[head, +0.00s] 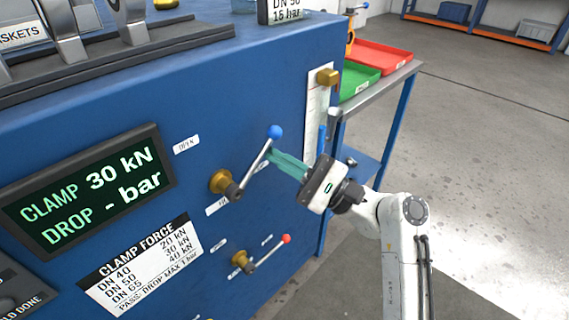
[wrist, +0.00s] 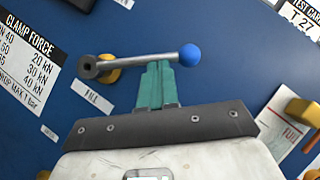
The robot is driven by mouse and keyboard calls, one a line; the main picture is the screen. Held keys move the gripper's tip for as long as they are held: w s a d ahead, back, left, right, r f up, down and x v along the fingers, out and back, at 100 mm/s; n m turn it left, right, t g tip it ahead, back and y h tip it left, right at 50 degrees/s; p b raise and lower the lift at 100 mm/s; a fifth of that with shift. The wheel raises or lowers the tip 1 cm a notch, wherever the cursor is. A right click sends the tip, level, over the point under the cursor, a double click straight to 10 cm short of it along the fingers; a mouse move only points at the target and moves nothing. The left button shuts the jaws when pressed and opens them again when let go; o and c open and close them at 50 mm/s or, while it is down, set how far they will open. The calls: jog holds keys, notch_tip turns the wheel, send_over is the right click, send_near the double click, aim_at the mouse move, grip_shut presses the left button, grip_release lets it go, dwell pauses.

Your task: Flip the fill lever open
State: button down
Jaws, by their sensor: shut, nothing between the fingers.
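The fill lever is a grey metal bar with a blue ball knob (head: 275,131) on a brass pivot (head: 222,182), on the blue panel. It slants up and right from the pivot in the head view. In the wrist view the lever bar (wrist: 140,60) lies nearly level, above a label reading FILL (wrist: 92,97). An OPEN label (head: 186,144) is up and left of the pivot. My gripper (head: 272,155) is shut and empty, its teal fingertips at the lever's right side, just below the knob. In the wrist view the fingertips (wrist: 158,65) meet the bar; contact is unclear.
A second lever with a red knob (head: 286,239) sits lower on the panel. A display (head: 88,190) reads CLAMP 30 kN, DROP - bar. A brass fitting (head: 327,77) is at the panel's right edge. Green (head: 358,82) and red (head: 382,57) trays stand on a side table.

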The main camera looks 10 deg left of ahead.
jog(key=s+a+r+n+g+h+p, duration=0.3)
jog(key=s+r+n+g+h+p, duration=0.1)
jog(key=n+p, duration=0.4)
jog(key=shift+s+a+r+n, duration=0.4)
jog(key=shift+r+n, duration=0.3)
jog(key=shift+n, duration=0.6)
jog(key=shift+h, duration=0.3)
